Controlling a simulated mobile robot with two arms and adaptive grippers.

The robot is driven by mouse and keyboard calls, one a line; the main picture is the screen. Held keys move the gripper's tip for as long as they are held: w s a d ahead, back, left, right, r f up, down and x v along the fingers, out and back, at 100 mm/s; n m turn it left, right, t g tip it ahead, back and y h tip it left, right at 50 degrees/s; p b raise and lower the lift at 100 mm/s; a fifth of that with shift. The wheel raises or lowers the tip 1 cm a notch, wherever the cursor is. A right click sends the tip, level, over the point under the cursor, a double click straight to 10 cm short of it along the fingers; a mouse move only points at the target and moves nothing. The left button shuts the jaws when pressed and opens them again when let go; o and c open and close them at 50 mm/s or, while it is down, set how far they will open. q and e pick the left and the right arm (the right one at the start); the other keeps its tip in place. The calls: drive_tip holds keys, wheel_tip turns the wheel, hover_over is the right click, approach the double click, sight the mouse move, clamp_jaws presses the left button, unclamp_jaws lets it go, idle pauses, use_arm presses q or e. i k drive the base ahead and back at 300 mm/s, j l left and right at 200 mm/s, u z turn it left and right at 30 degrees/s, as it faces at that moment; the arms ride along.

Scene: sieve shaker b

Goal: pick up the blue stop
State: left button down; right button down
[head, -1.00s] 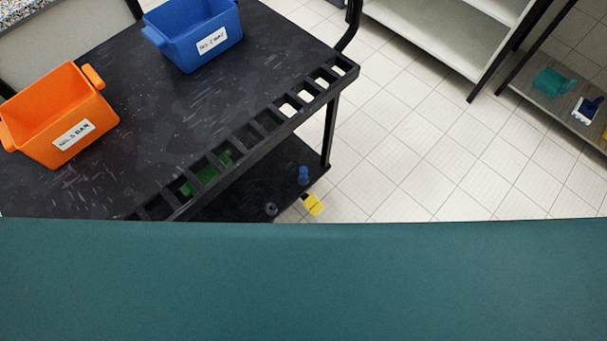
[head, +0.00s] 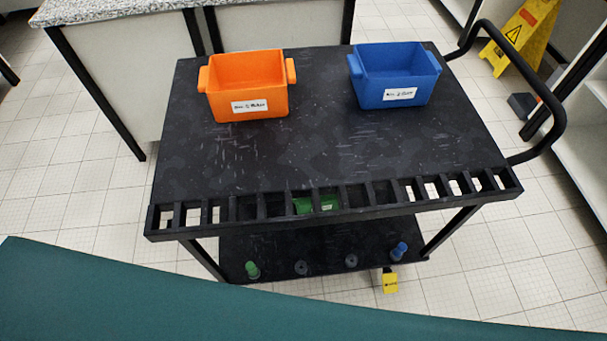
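A small blue peg-like piece (head: 399,251), which looks like the blue stop, stands on the lower shelf (head: 330,267) of the black cart, toward its right end. A similar green piece (head: 252,270) stands at the left end of that shelf. Two dark round pieces, one in the middle (head: 301,268) and one further right (head: 351,261), sit between them. Neither of my grippers shows in the head view.
The cart's top (head: 320,140) holds an orange bin (head: 248,88) and a blue bin (head: 396,78). A slotted rail runs along its near edge. A yellow tag (head: 390,283) hangs at the lower shelf. A yellow floor sign (head: 522,35) stands back right.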

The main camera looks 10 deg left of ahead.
sight(402, 248)
drive_tip(key=z, duration=0.95)
